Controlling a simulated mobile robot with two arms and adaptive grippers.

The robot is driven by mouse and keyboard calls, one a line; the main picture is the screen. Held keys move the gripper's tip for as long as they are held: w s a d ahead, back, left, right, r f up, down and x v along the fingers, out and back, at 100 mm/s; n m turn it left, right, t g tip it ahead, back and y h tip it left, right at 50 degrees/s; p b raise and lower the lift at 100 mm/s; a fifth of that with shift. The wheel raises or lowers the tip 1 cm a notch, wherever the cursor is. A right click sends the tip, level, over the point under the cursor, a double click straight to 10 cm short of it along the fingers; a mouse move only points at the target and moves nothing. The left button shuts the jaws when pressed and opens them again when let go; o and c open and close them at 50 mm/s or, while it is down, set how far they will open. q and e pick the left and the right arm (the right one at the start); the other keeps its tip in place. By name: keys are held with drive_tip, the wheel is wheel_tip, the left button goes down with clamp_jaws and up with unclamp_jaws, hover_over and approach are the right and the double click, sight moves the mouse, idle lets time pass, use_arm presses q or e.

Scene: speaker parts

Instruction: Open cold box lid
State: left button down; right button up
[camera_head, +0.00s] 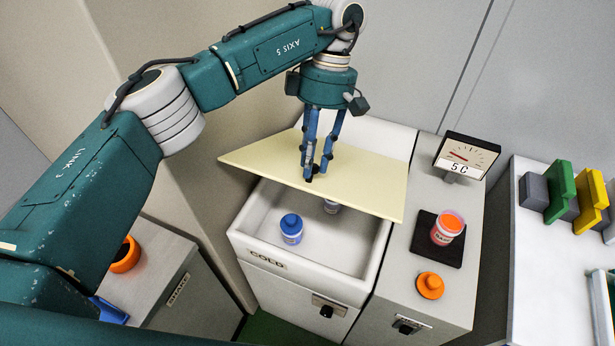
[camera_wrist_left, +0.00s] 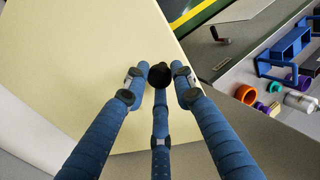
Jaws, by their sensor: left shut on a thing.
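The cold box (camera_head: 262,250) is a white bin with "COLD" on its front. Its pale yellow lid (camera_head: 370,185) is off the front part of the opening, tilted and covering only the back part. My left gripper (camera_head: 312,172) is shut on the lid's dark knob near the lid's front edge. In the left wrist view the blue fingers (camera_wrist_left: 160,82) close around the black knob (camera_wrist_left: 159,75), with the lid (camera_wrist_left: 80,60) beneath. Inside the box stand a blue-capped bottle (camera_head: 291,229) and another container (camera_head: 331,206), partly hidden by the lid. My right gripper is not in view.
Right of the box, a counter holds a jar with an orange top (camera_head: 447,228) on a black pad (camera_head: 424,248), a loose orange lid (camera_head: 430,286) and a "5 C" gauge (camera_head: 467,155). A lower cabinet with an orange ring (camera_head: 126,256) stands left.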

use_arm(q)
drive_tip(key=shift+w+d+r, duration=0.25)
drive_tip(key=shift+w+r, duration=0.6)
drive_tip(key=c, duration=1.5)
unclamp_jaws()
drive_tip(key=shift+f, duration=0.1)
drive_tip(key=shift+w+d+f, duration=0.1)
drive_tip(key=shift+w, duration=0.2)
drive_tip(key=shift+s, duration=0.2)
drive_tip(key=shift+v, duration=3.85)
drive_tip(key=shift+s, duration=0.1)
